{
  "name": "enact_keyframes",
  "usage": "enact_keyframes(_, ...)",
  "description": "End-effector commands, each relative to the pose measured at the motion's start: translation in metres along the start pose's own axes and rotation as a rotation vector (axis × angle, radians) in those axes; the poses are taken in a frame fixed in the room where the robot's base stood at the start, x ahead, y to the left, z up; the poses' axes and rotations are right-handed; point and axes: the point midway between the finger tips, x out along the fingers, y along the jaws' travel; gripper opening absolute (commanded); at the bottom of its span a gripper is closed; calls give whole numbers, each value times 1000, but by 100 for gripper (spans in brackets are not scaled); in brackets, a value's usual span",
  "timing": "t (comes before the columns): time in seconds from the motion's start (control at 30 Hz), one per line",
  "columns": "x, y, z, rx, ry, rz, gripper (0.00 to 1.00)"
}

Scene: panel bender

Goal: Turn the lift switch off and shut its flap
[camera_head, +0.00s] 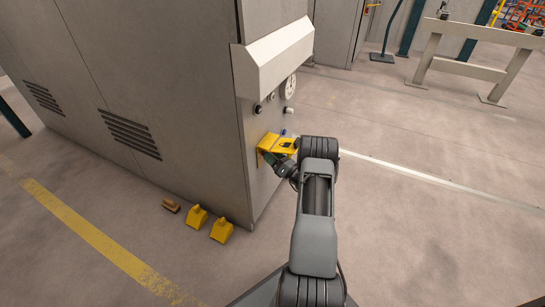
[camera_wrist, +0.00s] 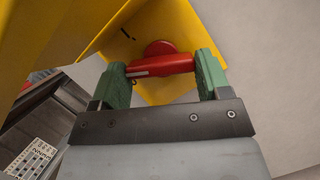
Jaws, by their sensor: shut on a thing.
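The lift switch has a red handle (camera_wrist: 172,64) with a round red hub behind it, set on a yellow backing plate in the wrist view. My gripper (camera_wrist: 163,70) has green fingers, one at each end of the red handle, and is shut on it. The handle lies nearly crosswise in the picture. The yellow flap (camera_wrist: 40,30) stands open, jutting out at the upper left. In the head view the yellow flap (camera_head: 277,143) sticks out from the cabinet's narrow face, with my gripper (camera_head: 281,166) just under it. The switch handle is hidden there.
The grey cabinet (camera_head: 150,90) fills the left, with a sloped hood (camera_head: 275,55), a round dial (camera_head: 289,87) and small knobs above the flap. Two yellow wedges (camera_head: 197,217) and a brown block (camera_head: 171,205) lie on the floor.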

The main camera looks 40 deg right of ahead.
Motion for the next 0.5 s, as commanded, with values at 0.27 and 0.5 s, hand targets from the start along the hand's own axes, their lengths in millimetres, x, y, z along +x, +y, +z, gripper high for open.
enact_keyframes(0.27, 0, 1, -2, -12, 1, 9, 47)
enact_keyframes(0.5, -1, -2, -3, -118, -1, 55, 46)
